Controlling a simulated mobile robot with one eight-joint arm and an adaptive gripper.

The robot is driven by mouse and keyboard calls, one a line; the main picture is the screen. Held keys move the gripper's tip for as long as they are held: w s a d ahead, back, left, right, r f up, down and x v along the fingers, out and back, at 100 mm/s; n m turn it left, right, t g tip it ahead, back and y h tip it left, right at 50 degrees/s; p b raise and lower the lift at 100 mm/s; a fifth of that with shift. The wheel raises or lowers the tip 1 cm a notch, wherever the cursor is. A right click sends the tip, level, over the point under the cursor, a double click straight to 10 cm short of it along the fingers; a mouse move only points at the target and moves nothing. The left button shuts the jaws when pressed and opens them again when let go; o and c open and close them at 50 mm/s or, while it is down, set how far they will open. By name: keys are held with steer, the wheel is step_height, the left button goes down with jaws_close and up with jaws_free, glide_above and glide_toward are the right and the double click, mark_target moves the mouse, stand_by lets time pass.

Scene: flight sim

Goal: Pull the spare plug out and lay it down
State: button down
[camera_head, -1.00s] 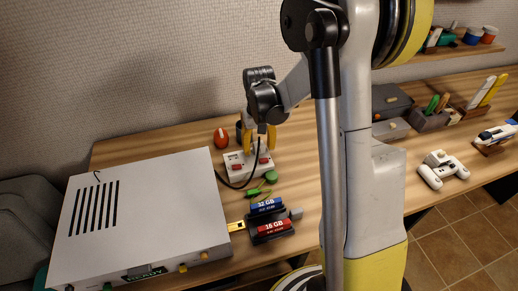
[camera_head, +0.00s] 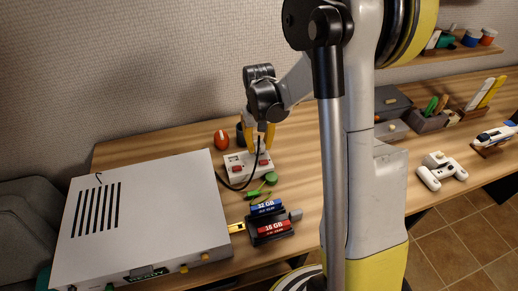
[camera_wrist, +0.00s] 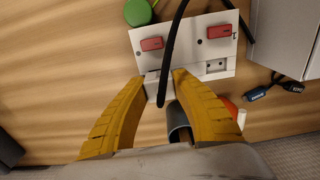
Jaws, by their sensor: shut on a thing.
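My gripper (camera_head: 259,137) points down over the white power strip (camera_head: 238,170) with red switches. In the wrist view, its yellow fingertips (camera_wrist: 160,80) are shut on the white plug (camera_wrist: 158,92). A black cable (camera_wrist: 170,50) runs from the plug across the strip, which also shows in the wrist view (camera_wrist: 187,37). The plug overlaps the strip's near edge in that view. I cannot tell whether its pins are clear of the socket. An empty socket (camera_wrist: 216,66) shows to the right of the plug. In the head view the fingers hide the plug.
A large grey-white box (camera_head: 150,215) stands left of the strip. An orange-red object (camera_head: 221,141) is behind the strip, with a dark cup (camera_wrist: 179,122) beside it. A green round thing (camera_head: 271,177) and a cartridge holder (camera_head: 277,238) lie in front. Bare wood (camera_head: 299,165) is right of the strip.

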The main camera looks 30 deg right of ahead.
mark_target(259, 143)
steer(key=shift+r+p, duration=1.4)
steer(key=shift+r, duration=0.85)
steer(key=s+d+r+n, duration=0.1)
steer(key=s+d+n, duration=0.1)
steer(key=s+d, duration=0.75)
steer(key=s+d+r+n, duration=0.25)
steer(key=s+d, duration=0.45)
steer(key=s, duration=0.5)
steer(key=w+a+f+b, duration=0.1)
steer(key=w+f, duration=0.1)
steer(key=w, duration=0.1)
steer(key=w+a+f+b, duration=0.2)
steer(key=w+f, duration=0.1)
steer(key=w+a+f+b, duration=0.1)
steer(key=w+a+f, duration=0.1)
steer(key=w, duration=0.1)
steer(key=shift+w+a+f, duration=0.2)
steer(key=shift+w+f, duration=0.1)
steer(key=shift+f, duration=0.05)
steer(key=shift+f+b, duration=1.2)
steer(key=shift+f, duration=0.7)
